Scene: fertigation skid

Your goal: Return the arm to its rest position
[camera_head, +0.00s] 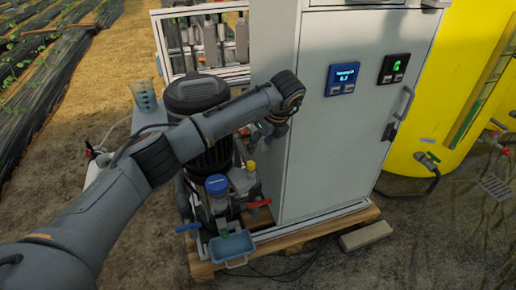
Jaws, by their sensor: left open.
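My left arm comes in from the lower left and reaches across the pump to the front of the grey cabinet (345,150). Its wrist is bent, and my left gripper (260,133) hangs below it, beside the cabinet's left edge. The gripper is small and partly hidden by the wrist; it is open, and I see nothing held in it. The dark pump motor (195,92) stands behind my forearm, which hides part of it. My right gripper is not in view.
Below the gripper are a blue-capped filter (217,185), a red-handled valve (257,204) and a blue tray (232,246), by the wooden pallet (290,240). A beaker (144,95) stands at left. A yellow tank (440,90) is at right.

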